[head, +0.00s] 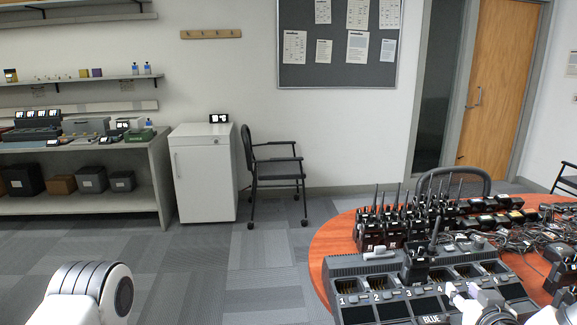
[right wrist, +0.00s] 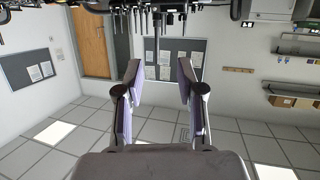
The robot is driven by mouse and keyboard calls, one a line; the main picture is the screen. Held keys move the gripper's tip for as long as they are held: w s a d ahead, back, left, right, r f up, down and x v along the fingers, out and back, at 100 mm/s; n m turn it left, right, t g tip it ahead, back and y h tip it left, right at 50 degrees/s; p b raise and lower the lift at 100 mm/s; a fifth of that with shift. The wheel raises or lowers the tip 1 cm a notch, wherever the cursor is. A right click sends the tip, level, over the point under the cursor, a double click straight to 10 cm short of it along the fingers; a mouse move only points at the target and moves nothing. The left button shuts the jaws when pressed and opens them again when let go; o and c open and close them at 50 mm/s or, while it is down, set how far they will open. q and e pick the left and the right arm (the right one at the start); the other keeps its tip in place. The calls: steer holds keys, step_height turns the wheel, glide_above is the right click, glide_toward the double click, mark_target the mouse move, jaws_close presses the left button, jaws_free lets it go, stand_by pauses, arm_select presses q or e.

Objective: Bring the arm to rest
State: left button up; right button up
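My right gripper (head: 462,292) is at the lower right of the head view, just over the front of a grey multi-slot charger (head: 350,268) on the round table. The right wrist view is upside down and shows the right gripper's two purple-lined fingers (right wrist: 158,75) spread apart with nothing held between them. A black radio (head: 417,264) stands upright in a middle slot of the charger, its antenna up. An antenna (right wrist: 157,28) shows beyond the fingertips in the wrist view. My left gripper is out of view; only a white part of my left arm shows.
Several upright radios (head: 375,226) crowd the round wooden table (head: 324,240) behind the charger, with cables (head: 520,238) to the right. A chair (head: 272,170) and a white cabinet (head: 203,175) stand by the wall. The carpet at left centre is clear.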

steer(key=s+a+f+n+g+y, duration=0.1)
steer(key=s+a+f+g, duration=0.25)
steer(key=f, duration=0.55)
steer(key=s+a+f+n+g+y, duration=0.1)
steer(key=s+a+f+n+g, duration=0.1)
steer(key=s+f, duration=0.45)
steer(key=s+a+f+n+g, duration=0.1)
steer(key=s+a+f+g, duration=0.15)
steer(key=f, duration=0.85)
steer(key=s+a+f+m+g, duration=0.1)
steer(key=s+a+f+g, duration=0.1)
steer(key=s, duration=0.6)
steer(key=s+a+f+m+g+y, duration=0.1)
steer(key=s+f+g, duration=0.3)
steer(key=s, duration=0.4)
steer(key=shift+s+a+f+m, duration=0.35)
steer(key=shift+a+f+m, duration=0.05)
steer(key=shift+f, duration=0.15)
